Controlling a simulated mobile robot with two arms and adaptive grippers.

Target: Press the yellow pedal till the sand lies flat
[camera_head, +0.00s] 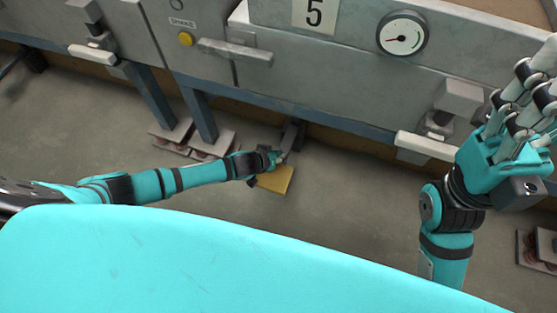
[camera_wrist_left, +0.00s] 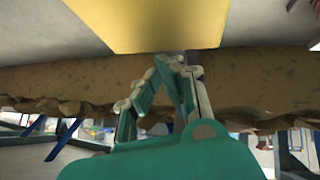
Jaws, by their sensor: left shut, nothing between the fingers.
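The yellow pedal (camera_head: 276,179) is a flat plate low near the floor, on a grey arm (camera_head: 292,135) coming from under the machine. My left gripper (camera_head: 275,160) is shut and empty at the pedal's far left edge, covering part of it. In the left wrist view the pedal (camera_wrist_left: 150,25) fills the top middle, and the fingertips (camera_wrist_left: 180,62) meet just below its edge. I cannot tell whether they touch it. My right gripper (camera_head: 528,85) is raised at the right, its fingertips partly cut off. A brown surface (camera_head: 515,8) at the top right may be sand.
Blue legs (camera_head: 199,113) stand on footplates left of the pedal. The floor (camera_head: 345,205) right of the pedal is clear.

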